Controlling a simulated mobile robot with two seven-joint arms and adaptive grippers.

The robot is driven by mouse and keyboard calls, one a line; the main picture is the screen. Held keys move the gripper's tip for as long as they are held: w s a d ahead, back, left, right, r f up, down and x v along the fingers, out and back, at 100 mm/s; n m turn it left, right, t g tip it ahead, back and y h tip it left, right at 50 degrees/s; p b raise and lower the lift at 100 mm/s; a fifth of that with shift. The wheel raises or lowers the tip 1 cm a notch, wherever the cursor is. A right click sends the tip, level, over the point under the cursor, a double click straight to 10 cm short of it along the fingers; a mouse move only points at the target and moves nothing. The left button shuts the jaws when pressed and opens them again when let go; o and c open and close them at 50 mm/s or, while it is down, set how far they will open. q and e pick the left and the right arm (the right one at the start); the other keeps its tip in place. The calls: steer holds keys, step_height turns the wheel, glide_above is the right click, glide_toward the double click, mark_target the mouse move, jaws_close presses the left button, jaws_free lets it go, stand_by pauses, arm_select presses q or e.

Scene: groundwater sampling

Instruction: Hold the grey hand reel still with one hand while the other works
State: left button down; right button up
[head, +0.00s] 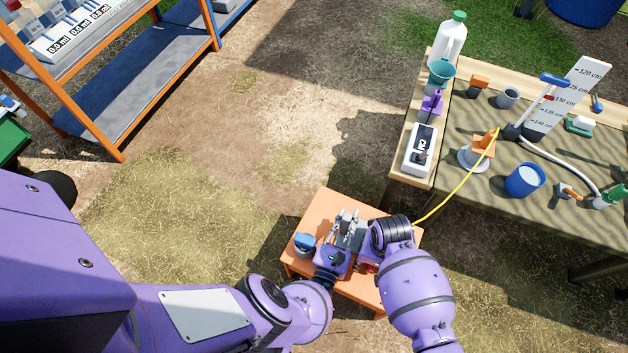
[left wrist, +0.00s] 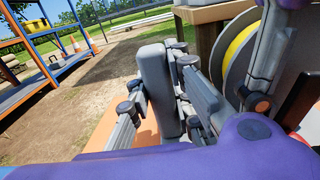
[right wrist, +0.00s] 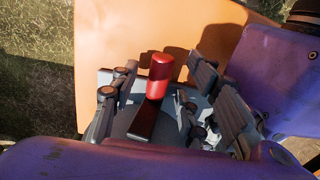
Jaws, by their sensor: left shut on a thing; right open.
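The grey hand reel shows in the left wrist view as an upright grey post (left wrist: 157,88) beside round grey sides with yellow line (left wrist: 238,52) between them. My left gripper (left wrist: 160,112) is shut on the grey post; it also shows in the head view (head: 346,228) over the small orange table. In the right wrist view, a red crank knob (right wrist: 160,76) stands on a dark crank arm (right wrist: 143,120). My right gripper (right wrist: 165,100) is open, with its fingers on both sides of the knob and apart from it. In the head view my arms hide most of the reel.
The small orange table (head: 318,212) also bears a blue-topped item (head: 305,242). A yellow line (head: 455,188) runs from the reel to an orange piece on the long worktable (head: 465,115), which holds a bottle, cups and a scale board. A shelf (head: 120,95) stands at upper left. Open ground lies between.

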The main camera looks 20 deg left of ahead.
step_height(320, 180, up, 12)
stand_by(0.5)
steer(key=shift+f, duration=6)
steer(key=c, duration=1)
steer(key=o, duration=1)
